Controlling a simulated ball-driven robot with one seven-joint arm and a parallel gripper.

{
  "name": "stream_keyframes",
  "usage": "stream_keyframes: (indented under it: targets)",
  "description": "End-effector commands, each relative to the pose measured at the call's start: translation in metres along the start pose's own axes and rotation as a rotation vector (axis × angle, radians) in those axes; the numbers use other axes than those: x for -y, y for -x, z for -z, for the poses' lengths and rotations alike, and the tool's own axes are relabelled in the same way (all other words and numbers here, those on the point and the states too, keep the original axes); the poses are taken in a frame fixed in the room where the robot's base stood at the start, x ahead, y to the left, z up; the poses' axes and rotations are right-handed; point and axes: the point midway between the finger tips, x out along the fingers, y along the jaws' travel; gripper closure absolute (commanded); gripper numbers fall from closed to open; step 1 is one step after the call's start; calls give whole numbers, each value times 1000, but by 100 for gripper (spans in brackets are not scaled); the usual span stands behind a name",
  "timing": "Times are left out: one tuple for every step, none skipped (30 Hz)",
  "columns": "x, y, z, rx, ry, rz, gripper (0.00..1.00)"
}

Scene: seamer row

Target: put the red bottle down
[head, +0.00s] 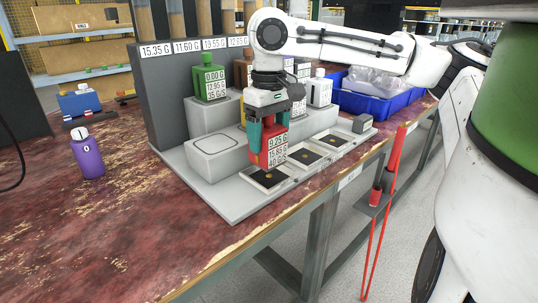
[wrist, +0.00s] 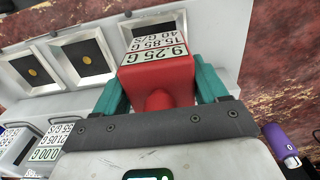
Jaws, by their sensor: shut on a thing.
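The red bottle (head: 272,151) has a white label reading 9.25 G, 15.85 G and 40 G/S. My gripper (head: 270,135) is shut on it with teal fingers on both sides. In the head view the bottle is upright over or on the leftmost black-topped pad (head: 267,178) of the front row; I cannot tell whether its base touches. In the wrist view the red bottle (wrist: 157,83) sits between the fingers (wrist: 158,88) and hides most of the pad under it. Two more black pads (wrist: 84,58) show empty beside it.
A green bottle (head: 209,84) stands on a grey step behind. A purple bottle (head: 87,153) stands on the worn table (head: 120,220) at left. A blue bin (head: 372,98) stands behind at right. A small grey block (head: 362,124) is at the row's right end. The table's front left is clear.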

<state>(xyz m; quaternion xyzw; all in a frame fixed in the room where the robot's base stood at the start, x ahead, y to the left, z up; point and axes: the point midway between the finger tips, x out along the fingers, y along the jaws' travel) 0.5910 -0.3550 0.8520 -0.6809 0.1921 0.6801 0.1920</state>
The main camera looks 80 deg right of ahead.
Motion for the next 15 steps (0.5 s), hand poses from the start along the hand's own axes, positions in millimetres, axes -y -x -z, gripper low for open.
stream_keyframes:
  targets:
    - [-1, -2, 1, 0, -1, 0, 63]
    - [-2, -4, 2, 0, -1, -1, 63]
    - [-4, -7, 3, 1, -2, 0, 63]
    - [-5, -10, 5, 1, -2, 0, 63]
    - [-7, -13, 6, 1, -2, 0, 63]
    - [-7, -20, 6, 1, 0, 0, 63]
    - [-7, -25, 6, 1, 0, -1, 63]
    - [-7, -30, 6, 1, 0, -1, 63]
    - [-7, -35, 6, 0, 0, -1, 63]
    - [-7, -38, 6, 0, 0, -1, 63]
    - [-7, -40, 6, 0, 0, 0, 63]
    - [-6, -41, 6, 0, 0, 0, 63]
    - [-6, -41, 6, 0, 0, 0, 63]
    - [-6, -41, 6, -1, 0, 0, 63]
    - [-6, -40, 6, -1, 0, 0, 63]
